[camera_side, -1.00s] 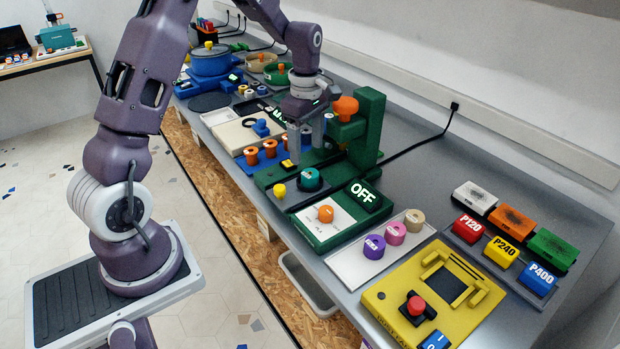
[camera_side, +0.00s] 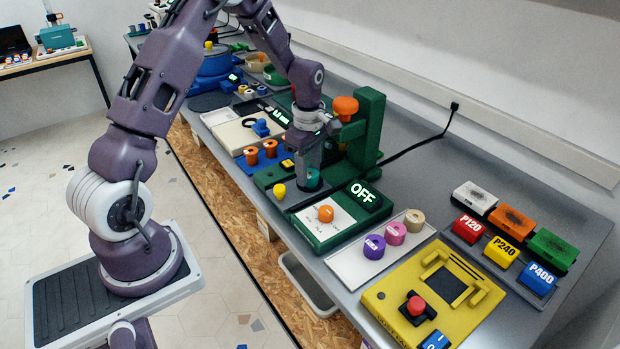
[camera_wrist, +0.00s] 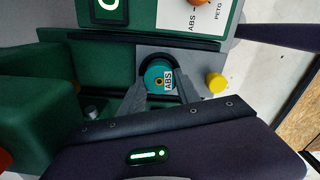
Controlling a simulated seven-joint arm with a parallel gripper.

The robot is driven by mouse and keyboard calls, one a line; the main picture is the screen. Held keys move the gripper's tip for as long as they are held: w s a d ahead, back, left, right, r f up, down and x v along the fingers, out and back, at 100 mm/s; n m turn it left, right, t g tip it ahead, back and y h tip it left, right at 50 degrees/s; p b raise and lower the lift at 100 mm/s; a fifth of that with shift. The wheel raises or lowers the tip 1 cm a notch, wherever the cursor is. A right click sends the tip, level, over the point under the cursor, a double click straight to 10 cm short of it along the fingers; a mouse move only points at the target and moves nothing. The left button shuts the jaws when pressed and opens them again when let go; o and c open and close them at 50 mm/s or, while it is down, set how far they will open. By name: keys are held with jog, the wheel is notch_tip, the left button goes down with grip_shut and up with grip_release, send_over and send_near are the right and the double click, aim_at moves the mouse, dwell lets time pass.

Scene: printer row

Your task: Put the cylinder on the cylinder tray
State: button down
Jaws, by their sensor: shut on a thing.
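The teal cylinder (camera_side: 312,181), labelled ABS, sits on the base of the green machine (camera_side: 368,135). In the wrist view the teal cylinder (camera_wrist: 154,74) stands in a dark curved seat on a grey plate. My gripper (camera_side: 308,178) reaches down over it, and in the wrist view my gripper (camera_wrist: 158,92) has a finger on each side, shut on it. The gripper hides part of it in the side view. A white tray (camera_side: 345,268) holds a purple cylinder (camera_side: 374,246), a pink cylinder (camera_side: 396,233) and a beige cylinder (camera_side: 414,220).
A green panel (camera_side: 345,215) with an OFF display and an orange knob (camera_side: 326,213) lies between machine and tray. A yellow knob (camera_side: 279,191) is beside the seat. The machine's column stands behind my gripper. A yellow device (camera_side: 400,292) lies beyond the tray.

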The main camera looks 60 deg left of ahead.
notch_tip(320, 180, up, 9)
jog(key=shift+d+r, duration=0.1)
jog(key=shift+r, duration=0.05)
jog(key=d, duration=0.8)
jog(key=m, duration=0.1)
send_near(350, 265)
notch_tip(350, 265, down, 5)
jog(key=shift+s+f, duration=0.1)
jog(key=shift+f, duration=0.2)
jog(key=shift+f, duration=0.1)
jog(key=c, duration=1.2)
grip_release()
jog(key=shift+o, duration=0.2)
